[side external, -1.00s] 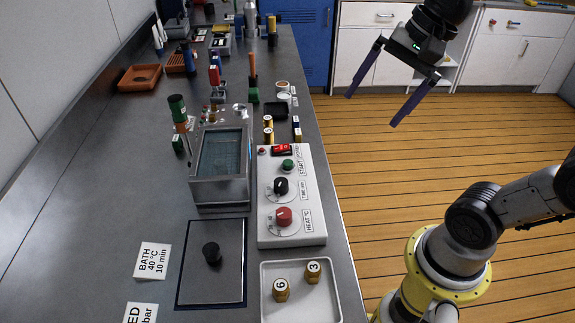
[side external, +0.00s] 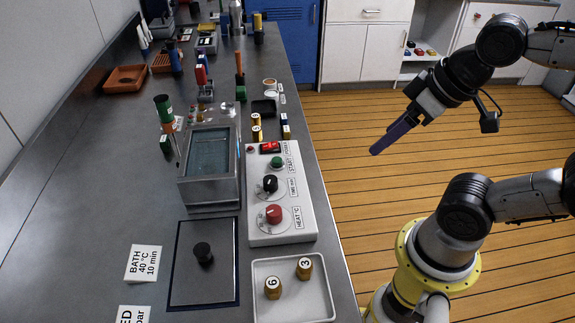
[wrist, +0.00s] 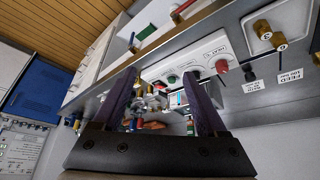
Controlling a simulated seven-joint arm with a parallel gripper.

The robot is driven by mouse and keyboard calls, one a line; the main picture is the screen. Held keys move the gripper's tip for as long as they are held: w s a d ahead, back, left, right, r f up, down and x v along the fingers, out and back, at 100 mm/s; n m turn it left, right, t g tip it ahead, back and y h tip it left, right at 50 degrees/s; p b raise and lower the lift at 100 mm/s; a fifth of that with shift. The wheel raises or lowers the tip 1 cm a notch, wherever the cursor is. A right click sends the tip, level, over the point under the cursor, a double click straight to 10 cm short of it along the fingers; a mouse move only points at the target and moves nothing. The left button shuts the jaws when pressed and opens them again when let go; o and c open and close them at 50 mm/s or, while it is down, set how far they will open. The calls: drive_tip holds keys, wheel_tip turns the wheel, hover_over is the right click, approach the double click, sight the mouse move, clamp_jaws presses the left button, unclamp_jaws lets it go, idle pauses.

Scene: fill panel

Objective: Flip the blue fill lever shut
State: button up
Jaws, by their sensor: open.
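I cannot pick out the blue fill lever in either view. My gripper (side external: 376,150) has dark purple fingers and hangs over the wood floor to the right of the bench, clear of everything. It points down and to the left, and its fingers overlap in the side external view. In the wrist view my gripper (wrist: 160,78) is open, with its two fingers well apart and nothing held between them. Bench items show beyond the fingers there, tilted and small.
The grey bench (side external: 105,205) holds a metal bath (side external: 209,160), a white control box (side external: 281,215) with red and black knobs, a lid plate (side external: 190,280) and a white tray (side external: 318,292) with two numbered brass weights. Several bottles and tools stand farther back. Open floor lies right of the bench.

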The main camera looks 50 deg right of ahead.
wheel_tip(320, 180, up, 4)
drive_tip(key=shift+w+f, duration=0.1)
drive_tip(key=c, duration=0.4)
drive_tip(key=shift+w+a+r+m+g+y, duration=0.2)
drive_tip(key=shift+w+m+g+y, duration=0.1)
drive_tip(key=shift+w+g, duration=0.25)
drive_tip(key=shift+w+a+r+m+g+y, duration=0.1)
drive_tip(key=shift+w+r+m+g+y, duration=0.15)
drive_tip(key=shift+w+g, duration=0.3)
clamp_jaws()
drive_tip(key=w+d+r+m+g+y, duration=0.1)
drive_tip(key=w+d+m+g+y, duration=0.3)
drive_tip(key=w+y, duration=0.6)
drive_tip(key=w+d+f+m+t+y, duration=0.15)
drive_tip(key=w+d+t, duration=0.3)
drive_tip(key=d, duration=0.65)
drive_tip(key=w+d+t+y, duration=0.3)
drive_tip(key=d+t, duration=0.2)
drive_tip(key=d, duration=0.7)
wheel_tip(320, 180, down, 39)
drive_tip(key=shift+w+a+f, duration=0.15)
drive_tip(key=shift+f, duration=0.05)
